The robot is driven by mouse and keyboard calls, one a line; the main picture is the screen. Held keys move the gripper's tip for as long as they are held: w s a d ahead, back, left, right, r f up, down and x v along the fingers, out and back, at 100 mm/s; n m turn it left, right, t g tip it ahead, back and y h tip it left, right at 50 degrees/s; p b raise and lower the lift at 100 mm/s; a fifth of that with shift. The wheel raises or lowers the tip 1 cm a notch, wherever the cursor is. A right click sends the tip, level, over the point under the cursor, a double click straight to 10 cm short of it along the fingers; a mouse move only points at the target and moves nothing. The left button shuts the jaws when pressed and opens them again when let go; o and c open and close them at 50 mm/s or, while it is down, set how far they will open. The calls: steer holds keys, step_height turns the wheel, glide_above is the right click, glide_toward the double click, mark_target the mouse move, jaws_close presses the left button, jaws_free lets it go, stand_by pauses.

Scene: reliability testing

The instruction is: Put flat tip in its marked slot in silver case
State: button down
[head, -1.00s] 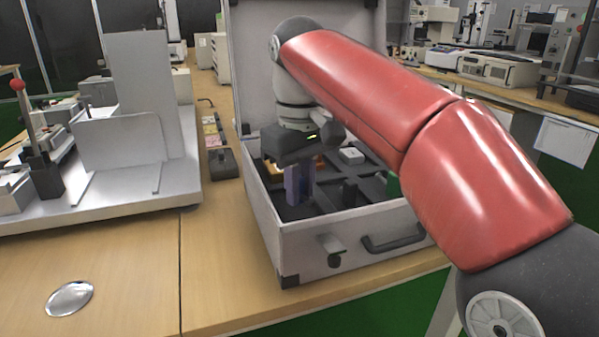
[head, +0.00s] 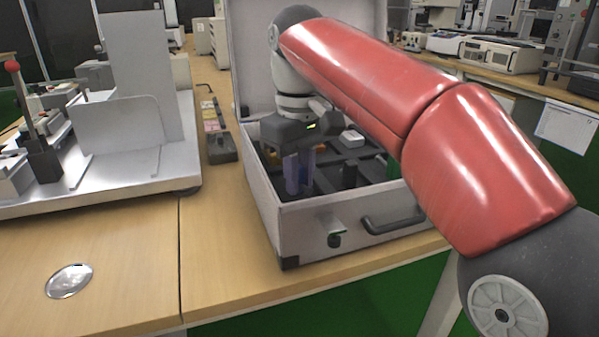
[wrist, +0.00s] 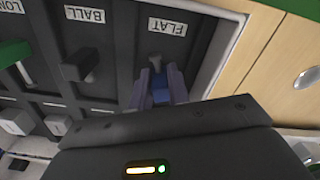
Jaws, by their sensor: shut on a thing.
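My gripper (head: 299,180) reaches down inside the open silver case (head: 295,235) near its left front part. In the wrist view my gripper (wrist: 160,92) is shut on the flat tip (wrist: 161,96), a blue piece with what looks like a grey end. It is over the dark compartment beside the FLAT label (wrist: 167,27), close to the case's silver wall (wrist: 224,50). Whether it touches the compartment floor I cannot tell. In the head view the fingers mostly hide the tip.
In the wrist view a black piece (wrist: 78,66) lies by the BALL label, with a green-ended piece (wrist: 14,53) beyond it. Pale blocks (wrist: 18,122) sit in other compartments. A metal fixture (head: 130,180) stands left of the case. The bench front is mostly clear.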

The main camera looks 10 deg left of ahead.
steer(key=shift+f, duration=0.25)
steer(key=c, duration=1.3)
jaws_free()
steer(key=shift+o, duration=0.2)
